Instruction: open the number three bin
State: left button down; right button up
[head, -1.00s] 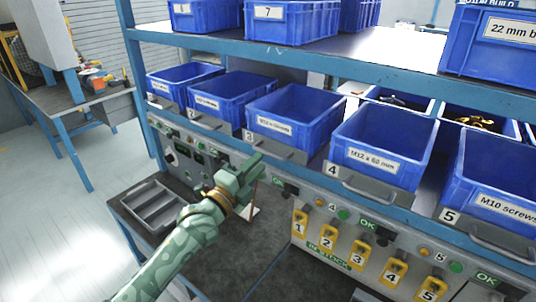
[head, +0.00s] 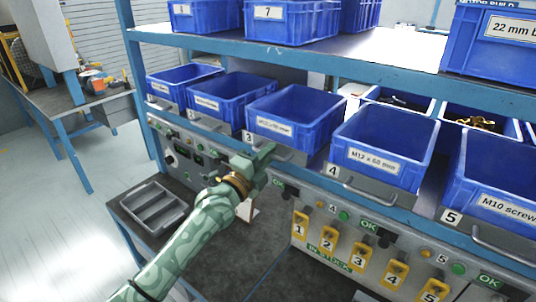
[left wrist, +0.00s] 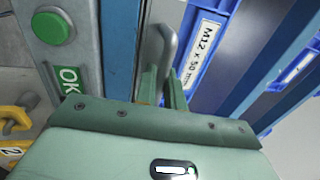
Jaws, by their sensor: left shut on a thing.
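The number three bin (head: 297,115) is a blue open-topped bin in the lower shelf row, in the middle of the head view. Its tag "3" (head: 248,137) sits at the left of its front edge. My left gripper (head: 266,153) is at the grey handle below that bin's front. In the left wrist view the bar handle (left wrist: 167,45) runs between my fingers (left wrist: 163,88), which are shut on it. The bin's label (left wrist: 202,50) reads M12 x 50 mm there. The gripper hides part of the handle in the head view. My right gripper is not in view.
Bin four (head: 385,140) stands right of it and bin two (head: 230,95) left, each with its own handle. Below is a grey panel with yellow numbered switches (head: 357,254) and green buttons. A grey divided tray (head: 155,206) lies lower left.

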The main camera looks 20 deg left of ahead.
pick_arm(q)
jog(key=r+p+v, duration=0.1)
jog(key=p+v, duration=0.3)
jog(key=v, duration=0.5)
jog(key=r+p+v, duration=0.2)
jog(key=p+v, duration=0.3)
jog(key=v, duration=0.4)
jog(key=shift+s+r, duration=0.15)
jog(key=shift+s, duration=0.25)
jog(key=c, duration=1.6)
grip_release()
jog(key=b+v, duration=0.2)
jog(key=v, duration=1.4)
jog(key=shift+s+a, duration=0.1)
jog(key=shift+s, duration=0.05)
